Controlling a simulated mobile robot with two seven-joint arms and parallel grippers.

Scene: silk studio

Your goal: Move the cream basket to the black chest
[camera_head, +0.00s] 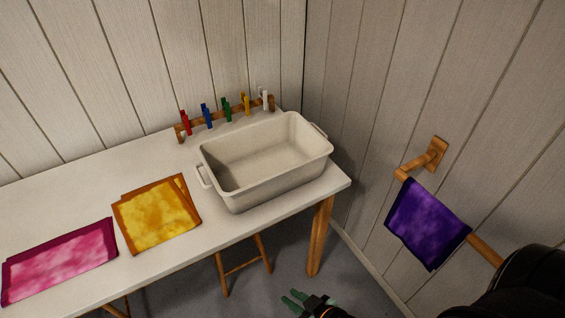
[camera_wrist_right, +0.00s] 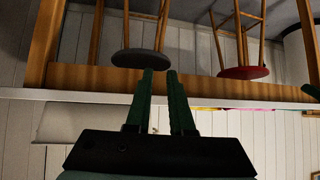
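The cream basket (camera_head: 270,190) is an empty rectangular tub with a small handle at each short end. It stands upright on the right end of the white table (camera_head: 60,205). A pale block at the left of the upside-down right wrist view (camera_wrist_right: 75,122) appears to be the basket. My right gripper (camera_head: 293,300) is below and in front of the table's edge, apart from the basket. Its green fingers (camera_wrist_right: 161,75) are apart with nothing between them. My left gripper is not in view. No black chest shows.
Yellow cloths (camera_head: 157,213) and pink cloths (camera_head: 60,260) lie left of the basket. A wooden peg rack (camera_head: 222,118) stands behind it. A purple cloth (camera_head: 427,222) hangs on the right wall's rail. Grey (camera_wrist_right: 139,58) and red (camera_wrist_right: 243,73) stools stand under the table.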

